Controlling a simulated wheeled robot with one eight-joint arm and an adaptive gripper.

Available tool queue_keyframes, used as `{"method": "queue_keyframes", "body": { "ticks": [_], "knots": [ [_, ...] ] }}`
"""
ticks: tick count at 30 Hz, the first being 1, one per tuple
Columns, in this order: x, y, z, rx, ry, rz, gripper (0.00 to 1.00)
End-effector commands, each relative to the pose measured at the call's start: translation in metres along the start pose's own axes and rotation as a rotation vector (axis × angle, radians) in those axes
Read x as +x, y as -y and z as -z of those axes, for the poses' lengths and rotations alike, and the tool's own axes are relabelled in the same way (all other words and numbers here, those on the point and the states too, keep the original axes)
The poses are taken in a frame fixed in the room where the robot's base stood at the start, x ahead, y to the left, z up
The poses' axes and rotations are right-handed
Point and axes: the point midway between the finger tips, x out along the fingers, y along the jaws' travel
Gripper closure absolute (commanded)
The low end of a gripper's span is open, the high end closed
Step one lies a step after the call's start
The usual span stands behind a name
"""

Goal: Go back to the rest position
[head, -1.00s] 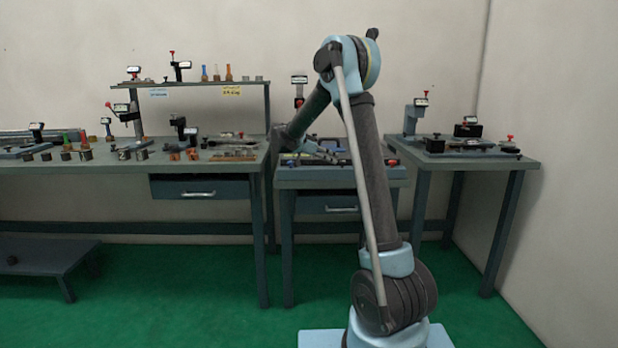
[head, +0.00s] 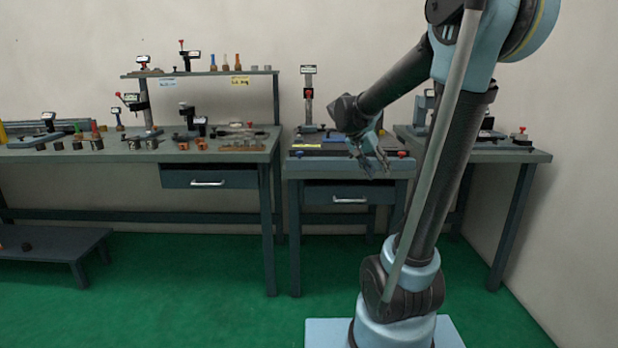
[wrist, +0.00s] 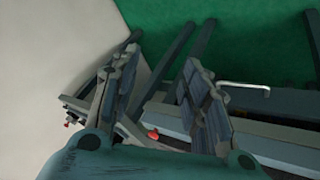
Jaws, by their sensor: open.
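My gripper (head: 370,160) is open and empty in the head view. Its fingers hang in front of the middle bench (head: 300,168), near that bench's front edge and apart from it as far as I can tell. In the wrist view both fingers of my gripper (wrist: 155,88) stand wide apart with nothing between them. Beyond them the wrist view shows a bench front with a drawer handle (wrist: 243,85), a red knob (wrist: 153,135) and the green floor (wrist: 240,30). My arm hides part of the right bench in the head view.
The left bench (head: 130,155) carries a raised shelf (head: 200,73) and several small fixtures. An upright display post (head: 308,95) stands on the middle bench. The right bench (head: 520,155) reaches toward the wall. A low platform (head: 60,248) is at lower left. Green floor (head: 200,290) in front is clear.

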Motion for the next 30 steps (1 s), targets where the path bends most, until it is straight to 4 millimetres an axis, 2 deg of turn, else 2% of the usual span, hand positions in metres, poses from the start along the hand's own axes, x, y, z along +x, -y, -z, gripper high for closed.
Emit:
{"method": "queue_keyframes", "body": {
  "ticks": [1, 6, 15, 23, 30],
  "knots": [
    [0.002, -0.01, -0.014, -0.022, 0.018, 0.017, 0.58],
    [0.008, -0.033, -0.058, -0.109, 0.072, 0.086, 0.58],
    [0.02, -0.06, -0.14, -0.254, 0.14, 0.225, 0.58],
    [0.034, -0.07, -0.212, -0.369, 0.167, 0.358, 0.58],
    [0.048, -0.067, -0.268, -0.456, 0.167, 0.476, 0.58]
  ]
}}
